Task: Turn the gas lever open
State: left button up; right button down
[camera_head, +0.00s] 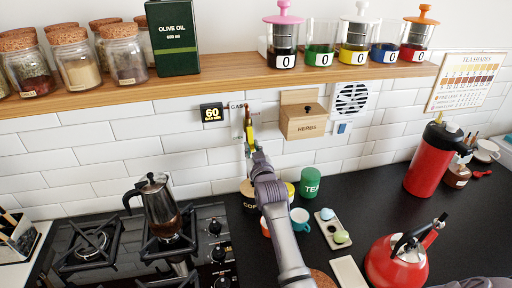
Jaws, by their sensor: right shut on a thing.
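The gas lever (250,130) is a narrow yellow handle on the white tiled wall, beside a small panel (237,120) marked GAS. It points roughly up and down, with a small reddish part at its top. My right gripper (250,146) has come up from below and is shut on the lever's lower part. The fingers hide the lever's lower end. My left gripper is not in view.
A black 60 timer (212,112) is left of the lever and a wooden HERBS box (303,117) is right of it. The shelf (225,88) runs above. A moka pot (160,208) stands on the hob. Cups and tins crowd the counter below.

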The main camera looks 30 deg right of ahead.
jog(key=shift+a+m, duration=0.25)
jog(key=shift+m, duration=0.25)
jog(key=shift+a, duration=0.1)
jog(key=c, duration=1.1)
grip_release()
jog(key=shift+w, duration=0.1)
jog(key=v, duration=0.7)
jog(key=shift+s+a, duration=0.1)
jog(key=shift+s, duration=0.15)
jog(key=shift+f, duration=0.1)
